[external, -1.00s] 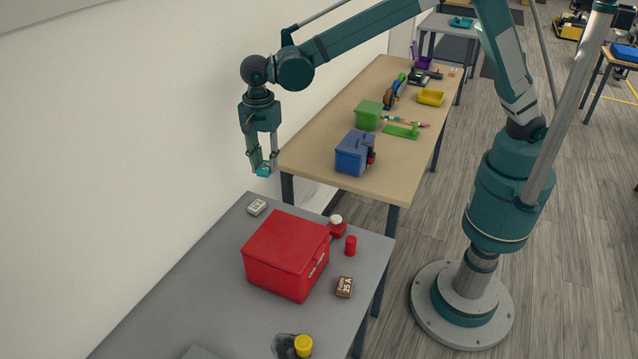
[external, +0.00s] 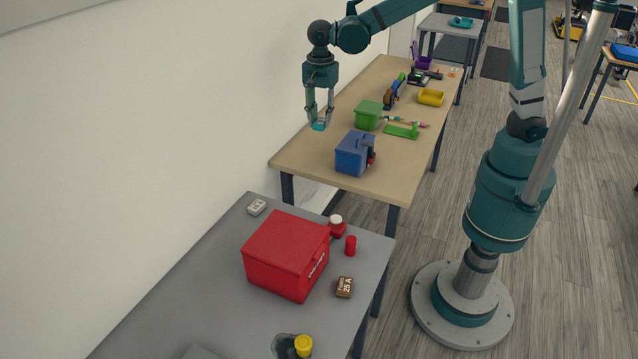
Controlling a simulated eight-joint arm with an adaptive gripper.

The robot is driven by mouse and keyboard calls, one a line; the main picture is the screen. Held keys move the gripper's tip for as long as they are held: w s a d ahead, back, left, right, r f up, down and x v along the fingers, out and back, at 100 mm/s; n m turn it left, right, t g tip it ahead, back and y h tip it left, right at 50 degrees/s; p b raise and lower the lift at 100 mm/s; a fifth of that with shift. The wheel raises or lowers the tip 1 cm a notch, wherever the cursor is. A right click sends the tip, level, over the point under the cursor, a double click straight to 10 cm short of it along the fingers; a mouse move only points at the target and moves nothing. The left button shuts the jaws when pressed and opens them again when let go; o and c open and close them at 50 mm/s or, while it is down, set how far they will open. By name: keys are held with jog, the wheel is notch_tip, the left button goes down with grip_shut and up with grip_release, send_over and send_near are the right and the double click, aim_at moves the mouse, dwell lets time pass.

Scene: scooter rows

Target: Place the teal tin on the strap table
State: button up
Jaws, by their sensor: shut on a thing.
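The teal tin (external: 319,126) is a small teal block at the tips of my gripper (external: 320,121). My gripper points down and is shut on it. It holds the tin in the air, in the picture over the left side of the tan table (external: 310,160); the exact height above the top cannot be told. Which table is the strap table cannot be told from this view.
On the tan table stand a blue box (external: 352,154), a green box (external: 367,117), a green tray (external: 400,132) and a yellow bin (external: 431,97). The near grey table (external: 200,300) holds a red box (external: 284,250). A further grey table (external: 440,24) bears a teal object (external: 461,22).

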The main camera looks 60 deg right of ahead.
jog(key=s+d, duration=0.6)
jog(key=d, duration=0.4)
jog(key=m, duration=0.1)
send_over(413, 154)
notch_tip(413, 154, down, 5)
notch_tip(413, 154, down, 5)
jog(key=shift+a+f, duration=0.1)
jog(key=shift+f, duration=0.05)
jog(key=shift+f+b, duration=0.6)
jog(key=shift+f, duration=2.35)
jog(key=shift+f+b, duration=0.6)
jog(key=shift+f, duration=1.45)
